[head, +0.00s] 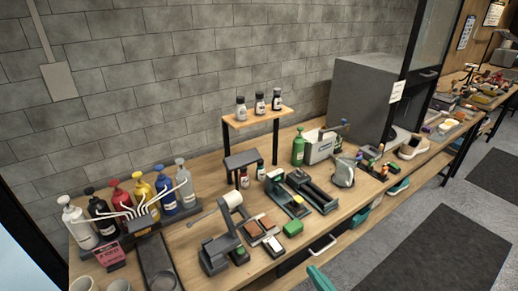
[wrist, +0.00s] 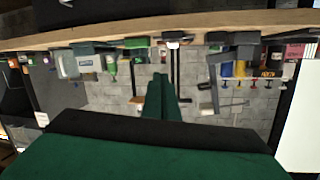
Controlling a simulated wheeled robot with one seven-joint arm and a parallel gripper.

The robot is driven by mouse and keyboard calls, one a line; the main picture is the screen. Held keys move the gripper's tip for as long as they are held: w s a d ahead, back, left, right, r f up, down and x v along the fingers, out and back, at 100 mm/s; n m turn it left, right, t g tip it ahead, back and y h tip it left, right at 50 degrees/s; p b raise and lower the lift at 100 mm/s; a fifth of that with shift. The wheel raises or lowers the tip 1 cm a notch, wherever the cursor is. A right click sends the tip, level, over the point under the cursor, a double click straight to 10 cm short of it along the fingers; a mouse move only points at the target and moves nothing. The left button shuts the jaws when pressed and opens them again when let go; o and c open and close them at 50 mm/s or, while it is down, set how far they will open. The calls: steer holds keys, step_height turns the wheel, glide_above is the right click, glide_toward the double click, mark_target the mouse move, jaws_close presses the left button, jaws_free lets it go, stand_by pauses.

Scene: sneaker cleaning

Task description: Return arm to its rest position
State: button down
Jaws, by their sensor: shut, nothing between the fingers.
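My gripper (wrist: 160,78) shows in the wrist view, its two dark green fingers together and nothing held between them. The wrist view is upside down, with the workbench edge (wrist: 130,37) across its top and the wall behind the fingers. The fingers are apart from the bench and from everything on it. In the head view the wooden workbench (head: 190,240) runs along the grey block wall. A teal piece (head: 320,279) shows at the bottom edge there; I cannot tell whether it is part of my arm.
Several colored pump bottles (head: 140,192) stand at the bench's left. A small raised shelf (head: 262,118) holds three small bottles. A green bottle (head: 298,148) and a grey cabinet (head: 362,95) stand further right. A dark mat (head: 425,250) lies on open floor in front.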

steer(key=a+f+m+h, duration=0.3)
steer(key=a+f+m, duration=0.1)
steer(key=a, duration=0.3)
steer(key=s+a+f+m+h, duration=0.4)
steer(key=s+a+f, duration=0.45)
steer(key=s, duration=0.25)
steer(key=s+r+n, duration=0.2)
steer(key=s+r, duration=0.1)
steer(key=s, duration=0.7)
steer(key=s+r+n, duration=0.3)
steer(key=s, duration=0.7)
steer(key=shift+s+a+n+t+y, duration=0.2)
steer(key=shift+n+t+y, duration=0.1)
steer(key=shift+y, duration=0.1)
